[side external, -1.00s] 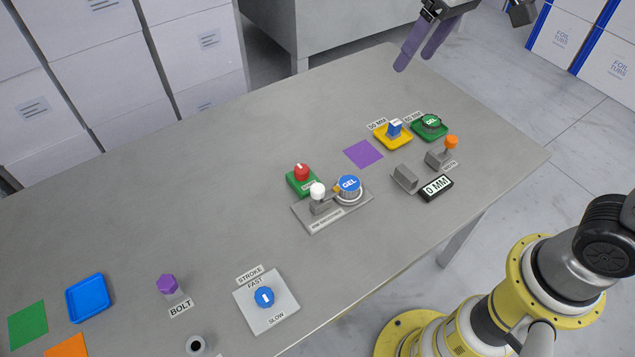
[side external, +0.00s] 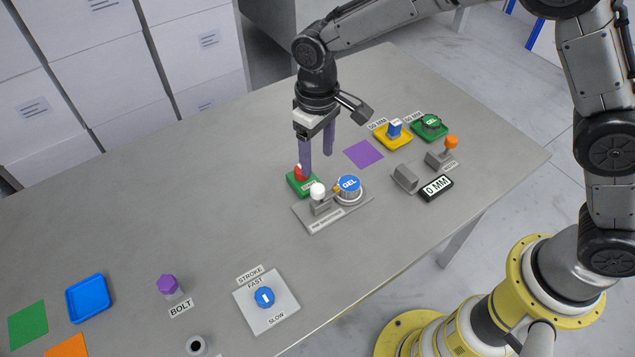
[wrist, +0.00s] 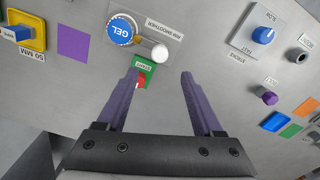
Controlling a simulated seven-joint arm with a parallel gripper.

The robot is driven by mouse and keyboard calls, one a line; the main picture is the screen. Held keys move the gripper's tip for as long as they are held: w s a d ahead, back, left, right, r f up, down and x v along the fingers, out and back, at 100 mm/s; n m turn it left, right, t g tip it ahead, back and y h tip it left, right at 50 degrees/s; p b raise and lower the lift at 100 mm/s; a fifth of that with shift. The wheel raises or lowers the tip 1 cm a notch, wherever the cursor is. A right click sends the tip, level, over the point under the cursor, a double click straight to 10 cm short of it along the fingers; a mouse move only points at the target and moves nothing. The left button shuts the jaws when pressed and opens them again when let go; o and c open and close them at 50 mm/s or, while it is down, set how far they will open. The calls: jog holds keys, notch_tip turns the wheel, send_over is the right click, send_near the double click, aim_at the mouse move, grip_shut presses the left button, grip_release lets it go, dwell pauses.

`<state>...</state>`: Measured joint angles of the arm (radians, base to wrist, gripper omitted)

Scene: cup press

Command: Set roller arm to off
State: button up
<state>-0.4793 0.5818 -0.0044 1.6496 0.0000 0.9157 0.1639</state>
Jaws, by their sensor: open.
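A grey plate (side external: 335,216), labelled RIM SMOOTHER in the wrist view (wrist: 172,30), carries a white-knobbed lever (side external: 318,190) and a blue-topped round cup marked GEL (side external: 349,184). The white knob (wrist: 160,53) lies beside the cup; which part is the roller arm is not labelled. My gripper (side external: 317,162) is open and empty, fingers pointing down above the table behind the plate. In the wrist view the white knob shows just beyond and between the fingertips (wrist: 160,73). One finger partly covers a red knob (side external: 301,170) on a green base (side external: 294,182).
A STROKE dial plate (side external: 285,302), purple bolt (side external: 168,285) and blue tray (side external: 88,297) lie left. The table between is mostly clear.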

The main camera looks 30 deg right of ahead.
aim_at(318, 187)
notch_tip(318, 187, down, 9)
jog(key=shift+f, duration=0.2)
dwell(0.3)
grip_shut()
dwell(1.3)
